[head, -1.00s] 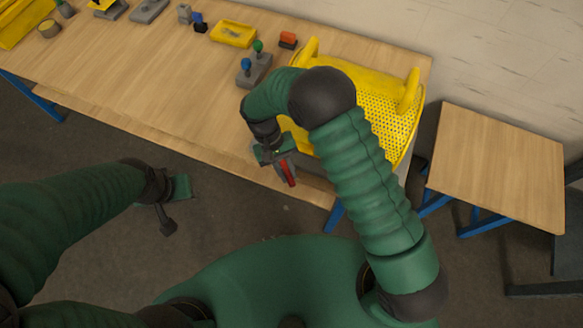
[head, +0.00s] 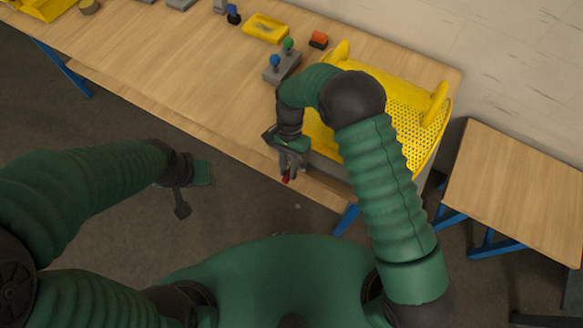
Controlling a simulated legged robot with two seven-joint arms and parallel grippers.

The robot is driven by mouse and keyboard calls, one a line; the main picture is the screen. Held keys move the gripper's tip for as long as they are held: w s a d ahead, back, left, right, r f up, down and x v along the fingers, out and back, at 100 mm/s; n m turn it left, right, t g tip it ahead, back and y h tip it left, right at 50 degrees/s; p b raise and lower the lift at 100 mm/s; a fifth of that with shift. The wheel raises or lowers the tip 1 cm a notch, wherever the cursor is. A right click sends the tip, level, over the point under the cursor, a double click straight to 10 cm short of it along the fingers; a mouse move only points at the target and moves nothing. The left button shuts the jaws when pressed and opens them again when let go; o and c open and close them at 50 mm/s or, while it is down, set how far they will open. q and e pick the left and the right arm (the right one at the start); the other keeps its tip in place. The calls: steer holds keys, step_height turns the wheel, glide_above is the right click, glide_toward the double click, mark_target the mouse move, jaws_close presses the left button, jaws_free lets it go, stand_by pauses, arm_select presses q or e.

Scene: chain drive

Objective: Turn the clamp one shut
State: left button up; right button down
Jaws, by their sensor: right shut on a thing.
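My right gripper (head: 288,172) is at the front edge of the wooden table, beside the yellow perforated housing (head: 400,105). Its jaws are shut on a small red part (head: 287,179), which looks like the clamp's handle. Only a little red shows between and below the fingers. The rest of the clamp is hidden by the gripper and arm, so how far it is turned cannot be told. My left gripper (head: 181,205) hangs over the floor at the left, away from the table. Its jaw opening cannot be made out.
On the table (head: 190,85) stand a grey block with blue and green knobs (head: 282,66), a yellow tray (head: 265,28), an orange block (head: 318,40) and a blue-based piece (head: 233,14). A smaller table (head: 520,185) stands at the right. The table's middle is clear.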

steer(key=shift+s+a+f, duration=0.1)
steer(key=shift+s+a, duration=0.1)
steer(key=shift+s, duration=0.05)
steer(key=c, duration=1.4)
jaws_free()
steer(key=shift+c, duration=0.2)
steer(key=shift+o, duration=0.7)
steer(key=shift+w+a, duration=0.15)
steer(key=shift+w+r, duration=0.25)
steer(key=shift+r, duration=0.1)
steer(key=b+v, duration=0.1)
steer(key=v, duration=1.5)
steer(key=shift+b, duration=0.35)
